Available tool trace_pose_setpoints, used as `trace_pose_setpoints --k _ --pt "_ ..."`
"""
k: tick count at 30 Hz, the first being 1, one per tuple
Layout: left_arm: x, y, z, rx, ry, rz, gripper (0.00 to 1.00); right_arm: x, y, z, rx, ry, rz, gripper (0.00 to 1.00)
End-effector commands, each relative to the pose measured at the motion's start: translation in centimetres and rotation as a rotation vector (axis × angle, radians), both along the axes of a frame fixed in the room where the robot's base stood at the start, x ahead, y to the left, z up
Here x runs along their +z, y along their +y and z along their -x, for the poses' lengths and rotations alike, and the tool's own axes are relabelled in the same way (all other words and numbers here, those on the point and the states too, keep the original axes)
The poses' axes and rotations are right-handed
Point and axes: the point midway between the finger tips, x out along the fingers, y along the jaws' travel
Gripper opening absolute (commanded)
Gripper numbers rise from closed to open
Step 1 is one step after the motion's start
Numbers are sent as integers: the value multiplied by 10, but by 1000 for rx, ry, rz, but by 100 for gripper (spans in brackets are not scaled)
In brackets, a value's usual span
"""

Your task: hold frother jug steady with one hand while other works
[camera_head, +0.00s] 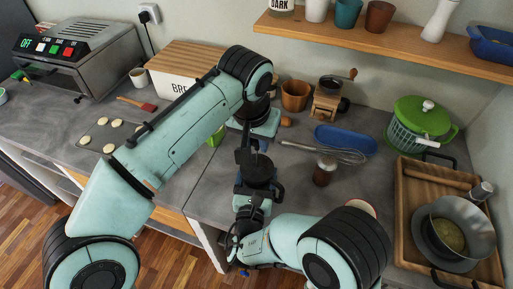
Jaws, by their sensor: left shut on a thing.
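The frother jug (259,172) appears as a dark, round vessel near the front edge of the grey counter, with a dark handle on its right side. My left gripper (246,156) comes down from above and is shut on the jug at its upper left. My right gripper (246,196) is low in front of the jug, close to it. Its fingertips are dark against the dark jug, so I cannot tell whether they touch it or how wide they are. My arms hide part of the jug's lower front.
A whisk (335,153), a small brown jar (324,172) and a blue tray (345,139) lie to the right. A wooden tray (407,215) with a grey bowl (474,219) is further right. A bread box (176,85) and toaster oven (75,70) stand left.

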Motion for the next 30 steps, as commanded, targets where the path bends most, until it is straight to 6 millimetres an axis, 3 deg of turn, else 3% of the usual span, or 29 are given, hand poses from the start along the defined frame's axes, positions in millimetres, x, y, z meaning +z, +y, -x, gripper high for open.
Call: trace_pose_setpoints --k 8,19,29,30 --pt "-1 0 0 0 -5 2 0 -1 0 0 1 2 0 36" --pt "-64 0 0 0 0 -1 0 -1 0 0 1 1 0 36" --pt "-74 0 0 0 0 0 0 0 1 0 2 1 0 36" --pt "-74 0 0 0 0 0 40 0 1 0 2 1 0 36"
